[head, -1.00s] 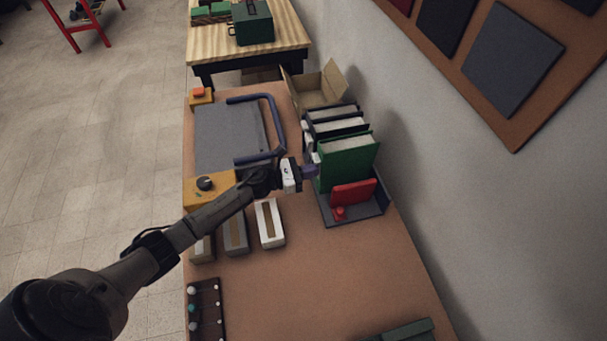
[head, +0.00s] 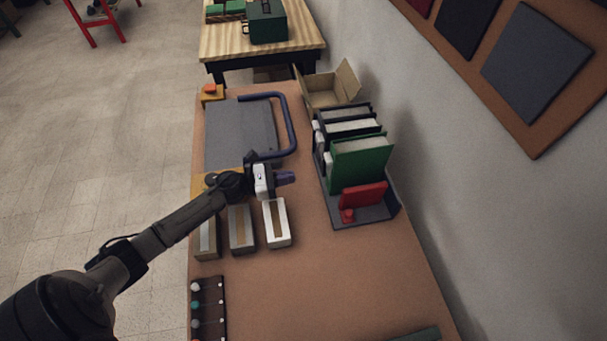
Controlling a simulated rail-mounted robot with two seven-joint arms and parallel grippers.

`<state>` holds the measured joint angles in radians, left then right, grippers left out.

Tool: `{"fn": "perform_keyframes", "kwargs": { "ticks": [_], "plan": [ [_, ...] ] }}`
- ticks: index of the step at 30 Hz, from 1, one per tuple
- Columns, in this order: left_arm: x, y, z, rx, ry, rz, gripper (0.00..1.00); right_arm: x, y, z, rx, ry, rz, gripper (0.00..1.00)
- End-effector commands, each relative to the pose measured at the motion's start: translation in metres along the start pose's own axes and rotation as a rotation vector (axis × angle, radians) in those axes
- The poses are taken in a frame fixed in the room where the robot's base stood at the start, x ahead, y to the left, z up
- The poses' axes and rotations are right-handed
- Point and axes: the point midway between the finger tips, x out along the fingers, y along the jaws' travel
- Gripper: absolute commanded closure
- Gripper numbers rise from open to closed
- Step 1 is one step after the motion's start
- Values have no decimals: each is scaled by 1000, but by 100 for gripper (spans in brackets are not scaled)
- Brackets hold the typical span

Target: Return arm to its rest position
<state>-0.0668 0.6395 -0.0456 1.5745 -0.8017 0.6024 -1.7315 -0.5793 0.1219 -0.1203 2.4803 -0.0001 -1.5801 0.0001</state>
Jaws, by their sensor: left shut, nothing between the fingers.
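My left gripper (head: 287,178) is in the middle of the head view, above the brown workbench (head: 325,280). Its fingers are shut with nothing between them and point right. It is apart from the book rack (head: 365,214), which stands to its right. The rack holds a green book (head: 358,162) and dark books behind it, with a red block (head: 363,196) in front. My left arm reaches in from the lower left. My right gripper is not in view.
Below the gripper stand small boxes, one white (head: 277,222) and one grey (head: 241,228). A grey plate with a blue bar handle (head: 291,125) lies behind. An open cardboard box (head: 330,90) is at the back right. The front middle of the bench is clear.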

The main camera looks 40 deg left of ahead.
Motion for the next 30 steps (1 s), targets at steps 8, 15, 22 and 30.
{"fn": "perform_keyframes", "kwargs": {
  "ticks": [8,15,22,30],
  "plan": [
    [-31,0,-1,0,1,0,100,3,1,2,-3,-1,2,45],
    [-37,0,0,0,0,-1,100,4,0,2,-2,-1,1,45],
    [-37,0,0,-43,0,-1,100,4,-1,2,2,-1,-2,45],
    [-45,51,-7,-525,-43,324,100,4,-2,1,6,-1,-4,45]
  ]
}}
